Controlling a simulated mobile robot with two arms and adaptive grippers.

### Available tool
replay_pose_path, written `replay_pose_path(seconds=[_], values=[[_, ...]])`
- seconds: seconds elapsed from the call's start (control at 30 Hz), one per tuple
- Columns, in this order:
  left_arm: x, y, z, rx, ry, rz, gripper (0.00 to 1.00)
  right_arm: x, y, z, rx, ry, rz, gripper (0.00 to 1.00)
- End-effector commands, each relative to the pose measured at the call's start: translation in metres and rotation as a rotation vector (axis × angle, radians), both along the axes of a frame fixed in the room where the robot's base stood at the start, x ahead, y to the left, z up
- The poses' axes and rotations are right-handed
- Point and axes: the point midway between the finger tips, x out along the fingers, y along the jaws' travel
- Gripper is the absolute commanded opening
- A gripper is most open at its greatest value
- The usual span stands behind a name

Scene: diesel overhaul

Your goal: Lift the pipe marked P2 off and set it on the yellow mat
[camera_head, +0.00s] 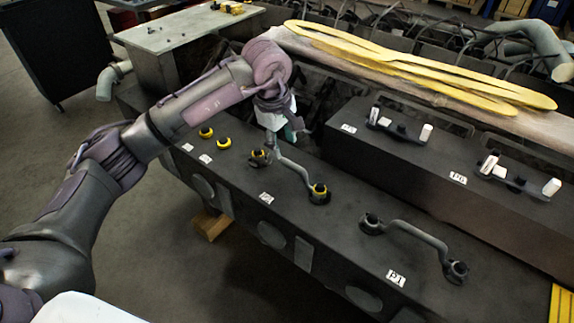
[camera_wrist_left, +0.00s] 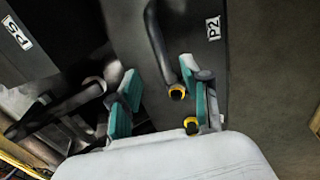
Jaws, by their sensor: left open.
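The pipe marked P2 (camera_head: 292,170) is a grey bent pipe on the dark block, with yellow rings at its ends. The yellow mat (camera_head: 562,303) shows at the lower right edge.
A pipe marked P1 (camera_head: 415,234) lies on the block to the right. Two yellow-ringed studs (camera_head: 206,132) stand to the left. Long yellow parts (camera_head: 420,65) lie at the back.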

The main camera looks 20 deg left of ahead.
Motion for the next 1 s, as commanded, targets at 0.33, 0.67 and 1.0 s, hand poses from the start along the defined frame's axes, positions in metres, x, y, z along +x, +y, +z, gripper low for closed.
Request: replay_pose_path(seconds=[0.33, 0.67, 1.0], values=[[0.006, -0.003, -0.033, -0.003, 0.002, 0.000, 0.48, 0.000, 0.000, 0.015, 0.000, 0.001, -0.001, 0.40], [0.012, -0.007, -0.077, -0.004, 0.002, 0.001, 0.48, -0.001, 0.000, 0.039, 0.001, 0.001, -0.001, 0.40], [0.013, -0.007, -0.081, -0.003, -0.001, -0.001, 0.36, -0.001, 0.003, 0.038, 0.003, 0.001, -0.001, 0.40]])
